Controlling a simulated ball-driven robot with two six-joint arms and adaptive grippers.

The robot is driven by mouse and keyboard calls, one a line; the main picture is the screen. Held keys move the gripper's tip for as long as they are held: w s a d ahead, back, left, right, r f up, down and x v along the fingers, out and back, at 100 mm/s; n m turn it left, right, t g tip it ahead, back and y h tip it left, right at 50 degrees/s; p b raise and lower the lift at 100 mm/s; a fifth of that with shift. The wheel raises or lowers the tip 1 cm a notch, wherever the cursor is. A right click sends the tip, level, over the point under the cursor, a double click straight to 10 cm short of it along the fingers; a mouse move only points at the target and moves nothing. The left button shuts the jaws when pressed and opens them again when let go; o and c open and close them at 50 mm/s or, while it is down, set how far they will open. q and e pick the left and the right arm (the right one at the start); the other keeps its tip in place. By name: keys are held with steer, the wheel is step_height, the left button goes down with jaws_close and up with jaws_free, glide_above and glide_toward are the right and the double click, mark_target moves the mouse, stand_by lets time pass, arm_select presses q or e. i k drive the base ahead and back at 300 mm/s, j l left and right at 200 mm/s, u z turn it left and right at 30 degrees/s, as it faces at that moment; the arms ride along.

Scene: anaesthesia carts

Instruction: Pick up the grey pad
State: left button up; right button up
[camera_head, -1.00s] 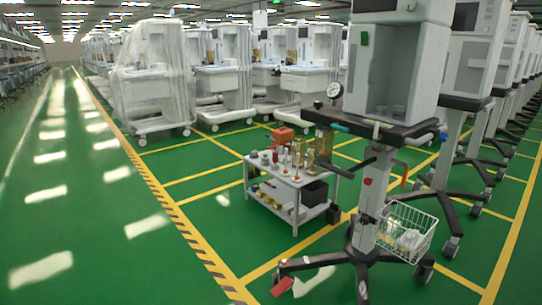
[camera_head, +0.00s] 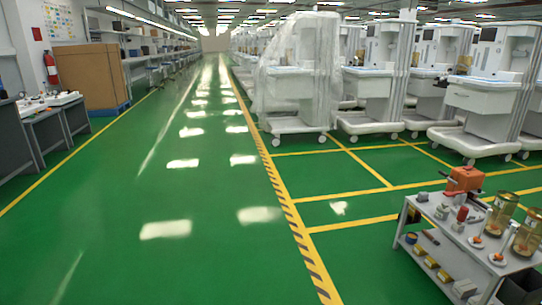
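I cannot make out a grey pad with certainty. A small white trolley (camera_head: 448,240) stands at the lower right, cut off by the picture edge. Its top holds a small grey item (camera_head: 422,197) near the left corner and another grey item (camera_head: 441,212) beside it; both are too small to identify. An orange item (camera_head: 465,179), gold-coloured cylinders (camera_head: 502,212) and small red and orange parts also stand on top. Neither of my grippers is in view.
The green aisle (camera_head: 180,250) is open ahead, bordered by a striped yellow line (camera_head: 291,215). White carts (camera_head: 375,85) stand in rows at right, one wrapped in plastic (camera_head: 297,75). Workbenches (camera_head: 50,125) and a large brown box (camera_head: 92,78) stand at left.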

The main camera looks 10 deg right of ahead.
mark_target(422, 196)
steer(key=i+j+z, duration=0.15)
steer(key=i, duration=0.55)
steer(key=i+j+z, duration=0.15)
steer(key=i, duration=0.5)
steer(key=i+l+z, duration=0.15)
steer(key=i+z, duration=0.4)
steer(key=z, duration=0.25)
steer(key=i+z, duration=0.3)
steer(key=z, duration=0.15)
steer(key=i+j+z, duration=0.1)
steer(key=i+z, duration=0.3)
steer(key=k, duration=0.1)
